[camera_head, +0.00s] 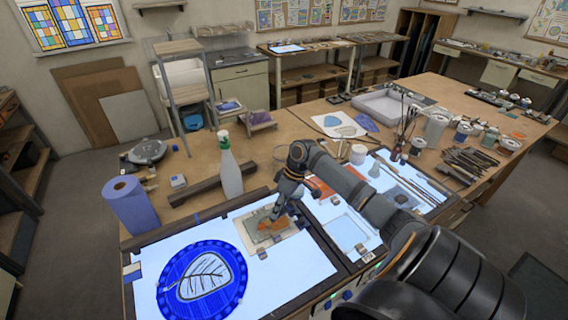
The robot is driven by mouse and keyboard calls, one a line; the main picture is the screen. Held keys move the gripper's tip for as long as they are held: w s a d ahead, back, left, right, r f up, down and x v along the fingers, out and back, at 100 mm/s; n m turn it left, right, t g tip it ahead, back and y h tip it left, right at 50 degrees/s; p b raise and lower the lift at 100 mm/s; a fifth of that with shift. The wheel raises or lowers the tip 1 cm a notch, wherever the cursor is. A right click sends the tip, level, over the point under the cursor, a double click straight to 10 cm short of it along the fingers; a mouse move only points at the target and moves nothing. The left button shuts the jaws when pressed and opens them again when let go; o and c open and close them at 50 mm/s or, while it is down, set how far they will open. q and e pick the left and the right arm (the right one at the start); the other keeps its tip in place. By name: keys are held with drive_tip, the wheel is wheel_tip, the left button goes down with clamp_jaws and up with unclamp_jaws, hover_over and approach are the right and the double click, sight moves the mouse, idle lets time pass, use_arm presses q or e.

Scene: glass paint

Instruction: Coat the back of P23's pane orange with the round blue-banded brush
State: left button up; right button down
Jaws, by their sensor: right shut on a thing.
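My right gripper (280,210) reaches in from the right and points down over a small pane (258,240) on the lit light table. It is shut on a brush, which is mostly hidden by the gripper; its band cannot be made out. An orange patch (268,227) shows on the pane right below the gripper. The pane lies flat on a pale square backing, and its label is too small to read. My left gripper is not in view.
A round blue glass piece with a leaf design (203,281) lies left of the pane. A white spray bottle (229,167) and a blue paper roll (131,206) stand behind. Paint jars (437,124) and tools (468,162) crowd the right.

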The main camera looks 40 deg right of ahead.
sight(269, 218)
drive_tip(key=shift+w+a+f, duration=0.1)
drive_tip(key=shift+w+a, duration=0.05)
drive_tip(key=shift+a, duration=0.65)
drive_tip(key=shift+w+a+f, duration=0.1)
drive_tip(key=shift+w+a, duration=0.05)
drive_tip(key=shift+a, duration=0.65)
drive_tip(key=shift+d+r, duration=0.1)
drive_tip(key=shift+r, duration=0.55)
drive_tip(key=shift+w+f, duration=0.1)
drive_tip(key=shift+w, duration=0.2)
drive_tip(key=w+b, duration=0.1)
drive_tip(key=w, duration=0.1)
drive_tip(key=w+d+b, duration=0.1)
drive_tip(key=w+b, duration=0.1)
drive_tip(key=shift+w, duration=0.2)
drive_tip(key=shift+s+r, duration=0.1)
drive_tip(key=shift+r, duration=0.1)
drive_tip(key=shift+f+p, duration=0.15)
drive_tip(key=shift+p, duration=0.3)
